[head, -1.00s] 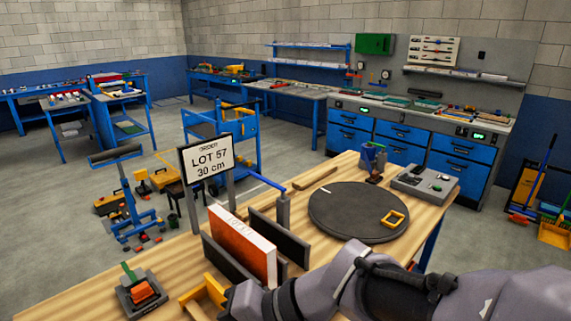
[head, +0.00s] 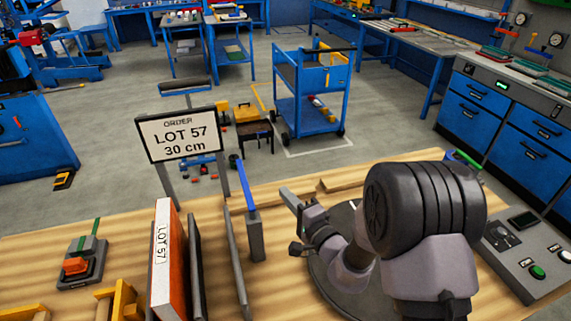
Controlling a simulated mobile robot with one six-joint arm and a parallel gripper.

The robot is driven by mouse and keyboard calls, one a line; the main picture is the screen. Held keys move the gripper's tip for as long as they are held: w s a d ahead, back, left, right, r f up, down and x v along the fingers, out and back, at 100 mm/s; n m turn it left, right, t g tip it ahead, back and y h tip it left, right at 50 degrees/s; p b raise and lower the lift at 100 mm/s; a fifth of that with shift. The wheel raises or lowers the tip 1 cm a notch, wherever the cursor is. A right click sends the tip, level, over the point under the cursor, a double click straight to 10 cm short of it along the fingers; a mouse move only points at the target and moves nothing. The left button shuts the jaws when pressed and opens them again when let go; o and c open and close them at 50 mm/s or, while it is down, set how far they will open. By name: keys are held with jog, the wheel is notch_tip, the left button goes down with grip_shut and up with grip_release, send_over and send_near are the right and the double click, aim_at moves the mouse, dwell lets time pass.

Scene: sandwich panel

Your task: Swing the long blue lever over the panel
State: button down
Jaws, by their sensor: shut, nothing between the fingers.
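The long blue lever (head: 243,184) is hinged on a grey post (head: 256,236) and points away towards the table's far edge, right of the panel. The panel (head: 168,262), orange with a white "LOT 57" edge, stands upright beside dark grey walls (head: 236,262). The lever does not lie over it. My gripper (head: 288,198) is to the right of the lever and post, apart from them in the picture, shut and empty. My arm hides part of the dark round plate (head: 322,284).
An order sign (head: 180,135) reads "LOT 57, 30 cm" behind the panel. A grey base with an orange block and green handle (head: 80,263) sits at left. A control box (head: 525,255) stands at right. Yellow pieces (head: 118,300) lie at the front left.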

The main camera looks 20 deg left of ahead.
aim_at(245, 187)
jog(key=w+a+b, duration=0.1)
jog(key=w+a, duration=0.2)
jog(key=a, duration=0.8)
jog(key=shift+a+b, duration=0.2)
jog(key=shift+b, duration=0.15)
jog(key=shift+w, duration=0.1)
